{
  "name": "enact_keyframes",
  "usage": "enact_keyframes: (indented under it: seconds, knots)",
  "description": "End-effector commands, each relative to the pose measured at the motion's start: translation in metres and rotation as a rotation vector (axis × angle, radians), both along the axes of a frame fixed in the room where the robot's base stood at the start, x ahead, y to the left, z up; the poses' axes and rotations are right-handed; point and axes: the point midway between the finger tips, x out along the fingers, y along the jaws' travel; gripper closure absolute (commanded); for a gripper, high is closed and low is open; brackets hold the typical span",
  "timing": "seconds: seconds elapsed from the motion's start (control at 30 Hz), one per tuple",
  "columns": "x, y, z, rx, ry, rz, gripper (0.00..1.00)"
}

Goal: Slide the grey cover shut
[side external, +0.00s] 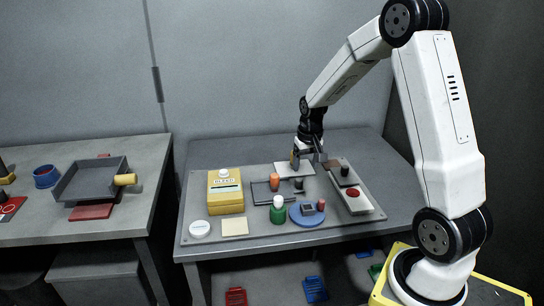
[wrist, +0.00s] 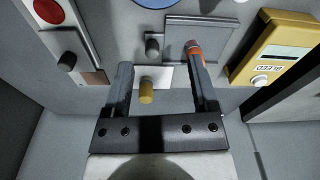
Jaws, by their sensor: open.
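A dark grey cover (side external: 342,179) with a black knob (side external: 345,171) sits on a long pale strip at the right of the panel. The strip's red disc (side external: 353,193) is uncovered in front of the cover, and a brown patch (side external: 333,163) shows behind it. The knob also shows at upper left in the wrist view (wrist: 67,61). My gripper (side external: 309,162) is open above the panel's back part, left of the cover and apart from it. In the wrist view, a yellow knob (wrist: 146,91) at a white plate (wrist: 158,75) appears between my fingers (wrist: 162,85); contact is unclear.
An orange peg (side external: 275,181) stands beside a grey outlined square (side external: 261,194). A dark knob (side external: 299,184), a green bottle (side external: 278,212), a blue disc (side external: 297,217) and a yellow BLEED box (side external: 225,194) crowd the panel. A side table (side external: 60,229) stands left.

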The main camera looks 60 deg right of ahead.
Motion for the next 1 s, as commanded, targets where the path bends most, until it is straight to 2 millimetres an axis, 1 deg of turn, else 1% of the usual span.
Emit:
enact_keyframes:
  seconds: [0.03,0.2,0.3,0.4,0.43,0.5,0.6,0.87,1.0]
  knots:
    - [-0.001,-0.025,-0.004,0.006,0.01,-0.056,0.25]
    - [-0.014,-0.097,-0.013,0.031,0.038,-0.219,0.25]
    - [-0.026,-0.134,-0.018,0.043,0.051,-0.303,0.25]
    - [-0.038,-0.163,-0.023,0.055,0.062,-0.369,0.25]
    - [-0.042,-0.169,-0.024,0.058,0.065,-0.385,0.25]
    - [-0.048,-0.181,-0.026,0.062,0.068,-0.412,0.25]
    - [-0.053,-0.19,-0.027,0.066,0.072,-0.433,0.25]
    - [-0.054,-0.191,-0.029,0.067,0.073,-0.438,0.25]
    - [-0.054,-0.191,-0.036,0.067,0.073,-0.437,0.25]
